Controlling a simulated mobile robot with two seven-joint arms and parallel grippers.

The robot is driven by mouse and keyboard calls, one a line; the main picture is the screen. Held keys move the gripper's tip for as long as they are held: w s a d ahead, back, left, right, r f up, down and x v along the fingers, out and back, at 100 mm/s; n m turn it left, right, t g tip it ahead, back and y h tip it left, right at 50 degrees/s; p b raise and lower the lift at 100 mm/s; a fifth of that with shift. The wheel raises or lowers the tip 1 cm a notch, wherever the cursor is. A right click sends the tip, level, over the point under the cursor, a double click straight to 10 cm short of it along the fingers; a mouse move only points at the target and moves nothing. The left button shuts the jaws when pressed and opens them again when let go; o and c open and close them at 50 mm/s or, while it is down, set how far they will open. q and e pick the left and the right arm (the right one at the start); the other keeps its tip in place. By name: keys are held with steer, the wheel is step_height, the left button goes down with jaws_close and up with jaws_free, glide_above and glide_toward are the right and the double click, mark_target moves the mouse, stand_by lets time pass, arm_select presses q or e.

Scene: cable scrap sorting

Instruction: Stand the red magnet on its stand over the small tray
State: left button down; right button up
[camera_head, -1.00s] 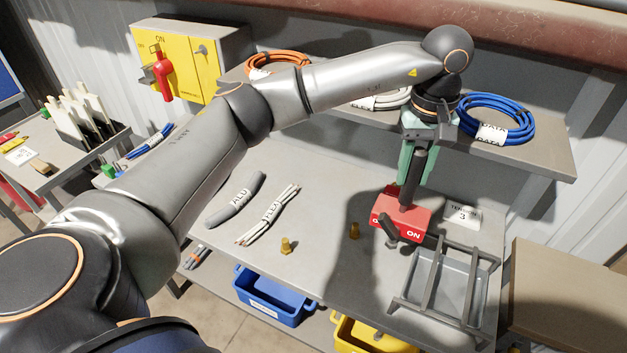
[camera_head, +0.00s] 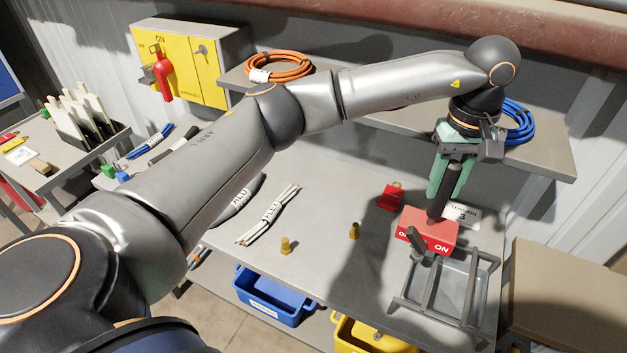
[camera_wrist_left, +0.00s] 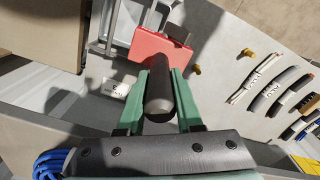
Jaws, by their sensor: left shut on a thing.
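The red magnet (camera_head: 428,232) is a red block with "ON" lettering, a dark side lever and an upright black handle (camera_head: 437,206). My left gripper (camera_head: 446,178) is shut on the handle, with green fingers either side; the left wrist view shows this grip (camera_wrist_left: 159,98) and the red block (camera_wrist_left: 158,48). The stand (camera_head: 468,290) is a frame of grey rails over the small tray (camera_head: 451,282). The magnet hangs upright at the stand's back left end, overlapping its rear rails; the gap below it cannot be told. My right gripper is out of view.
A small red object (camera_head: 391,197) and a white card marked 3 (camera_head: 462,215) are behind the magnet. Two brass pieces (camera_head: 355,231) (camera_head: 287,246) and cable bundles (camera_head: 268,215) lie left on the bench. A shelf with coils (camera_head: 281,66) runs behind.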

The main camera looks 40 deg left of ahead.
arm_select(q)
steer(key=d, duration=0.8)
steer(key=shift+w+d+r, duration=0.2)
steer(key=shift+w+d, duration=0.05)
steer(key=shift+w, duration=0.2)
stand_by(0.4)
step_height(320, 180, down, 8)
steer(key=b, duration=0.4)
steer(key=shift+r, duration=0.25)
stand_by(4.2)
steer(key=c, duration=0.7)
jaws_free()
steer(key=shift+s, duration=0.1)
steer(key=shift+o, duration=1)
steer(key=shift+f, duration=0.1)
step_height(320, 180, up, 13)
steer(key=b, duration=0.1)
steer(key=shift+f, duration=0.2)
